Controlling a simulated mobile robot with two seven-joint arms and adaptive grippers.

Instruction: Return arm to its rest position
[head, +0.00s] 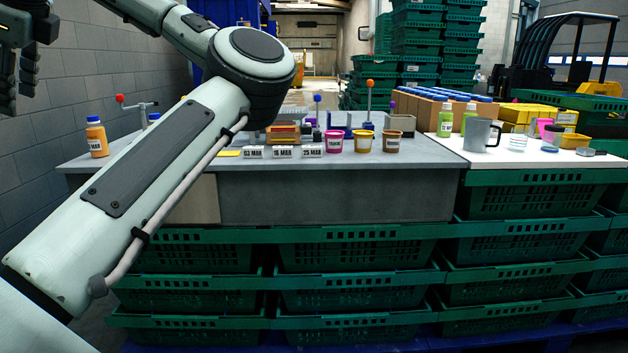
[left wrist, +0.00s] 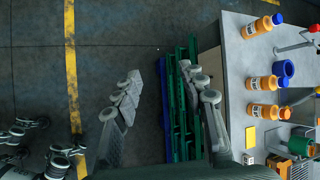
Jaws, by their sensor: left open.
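My left arm (head: 165,165) rises from the lower left to a dark-capped elbow, then folds back to the upper left. Its gripper (head: 18,72) hangs at the left edge beside the block wall, left of the grey table (head: 330,196) and above its top; part of it is cut off by the frame. In the left wrist view the left gripper (left wrist: 163,97) has its two fingers spread with nothing between them. The floor and the edge of the crate stack show beyond them.
An orange bottle (head: 97,139) with a blue cap stands at the table's left end. Labelled cups, including a pink one (head: 333,143), and date blocks stand farther right. A grey mug (head: 478,136) is on the white surface. Green crates (head: 345,255) are stacked below.

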